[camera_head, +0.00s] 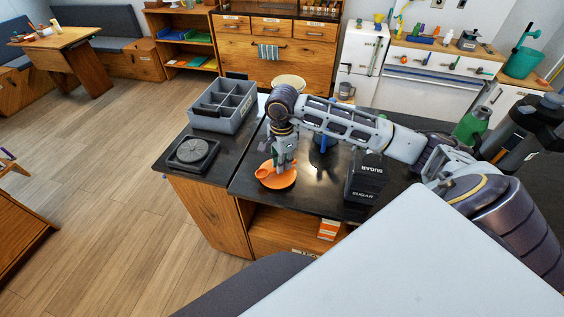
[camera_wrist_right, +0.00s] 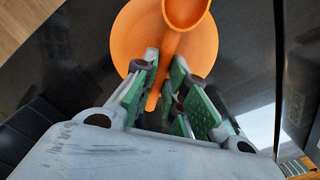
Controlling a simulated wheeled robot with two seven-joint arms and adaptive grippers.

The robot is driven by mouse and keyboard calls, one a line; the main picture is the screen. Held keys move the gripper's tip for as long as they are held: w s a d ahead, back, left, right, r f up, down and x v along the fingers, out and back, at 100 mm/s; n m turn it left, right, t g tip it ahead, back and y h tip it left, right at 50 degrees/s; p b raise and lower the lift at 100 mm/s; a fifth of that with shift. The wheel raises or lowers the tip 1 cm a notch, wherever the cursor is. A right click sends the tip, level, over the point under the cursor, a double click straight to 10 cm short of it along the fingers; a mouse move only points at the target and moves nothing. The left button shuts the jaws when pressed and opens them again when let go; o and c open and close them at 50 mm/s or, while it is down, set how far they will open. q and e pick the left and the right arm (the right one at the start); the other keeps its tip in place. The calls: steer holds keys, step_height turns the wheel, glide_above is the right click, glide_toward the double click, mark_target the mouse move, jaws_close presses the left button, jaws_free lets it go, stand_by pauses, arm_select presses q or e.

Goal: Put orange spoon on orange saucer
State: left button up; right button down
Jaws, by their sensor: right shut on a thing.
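The orange saucer (camera_head: 283,182) lies on the dark counter near its front edge in the head view. It fills the upper middle of the right wrist view (camera_wrist_right: 130,45). My right gripper (camera_head: 281,161) points down over the saucer. In the wrist view the gripper (camera_wrist_right: 163,88) is shut on the handle of the orange spoon (camera_wrist_right: 187,10). The spoon's bowl points away from the gripper and lies over the saucer. I cannot tell whether the spoon touches the saucer. My left gripper is not in view.
A grey divided bin (camera_head: 222,107) and a dark square item with a round top (camera_head: 193,152) are left of the saucer. Black sugar boxes (camera_head: 364,184) stand to the right. A green bottle (camera_head: 472,123) is farther right.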

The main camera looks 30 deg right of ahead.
steer(key=shift+f+b, duration=0.65)
stand_by(0.5)
steer(key=c, duration=1.4)
jaws_free()
steer(key=shift+o, duration=0.2)
steer(key=shift+r, duration=0.15)
steer(key=shift+r+p, duration=1.9)
steer(key=shift+r, duration=1.95)
